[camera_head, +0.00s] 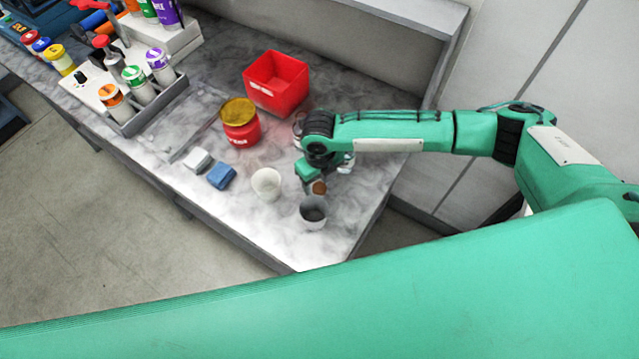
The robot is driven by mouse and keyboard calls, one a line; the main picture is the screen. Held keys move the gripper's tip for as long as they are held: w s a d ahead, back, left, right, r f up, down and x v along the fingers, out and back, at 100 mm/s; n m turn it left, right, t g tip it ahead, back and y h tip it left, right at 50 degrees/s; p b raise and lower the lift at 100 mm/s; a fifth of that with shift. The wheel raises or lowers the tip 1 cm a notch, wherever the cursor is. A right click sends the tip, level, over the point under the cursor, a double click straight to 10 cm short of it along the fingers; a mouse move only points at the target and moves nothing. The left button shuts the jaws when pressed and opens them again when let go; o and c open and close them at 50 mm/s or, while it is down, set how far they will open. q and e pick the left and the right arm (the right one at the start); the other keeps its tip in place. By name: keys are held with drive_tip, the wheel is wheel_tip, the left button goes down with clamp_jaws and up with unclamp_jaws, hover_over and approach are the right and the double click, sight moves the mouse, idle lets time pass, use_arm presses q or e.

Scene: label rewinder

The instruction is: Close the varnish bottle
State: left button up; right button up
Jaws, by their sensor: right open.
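My right arm reaches in from the right, and my right gripper (312,182) points down over the front right part of the worktop. It is open. A small round brown thing (319,187) shows right at its fingers; I cannot tell whether it is the bottle's cap or whether the fingers touch it. A clear glassy object (346,163) shows just behind the gripper, mostly hidden by my arm; it may be the varnish bottle, but its neck cannot be made out. My left gripper is out of view.
A grey cup (313,213) and a white cup (266,184) stand close to the gripper. A red jar with a yellow lid (240,121), a red bin (276,84), a blue block (221,176) and a white block (197,160) are further left. A bottle rack (150,115) stands far left.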

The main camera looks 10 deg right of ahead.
sight(319, 189)
drive_tip(key=shift+f, duration=1.15)
drive_tip(key=c, duration=1)
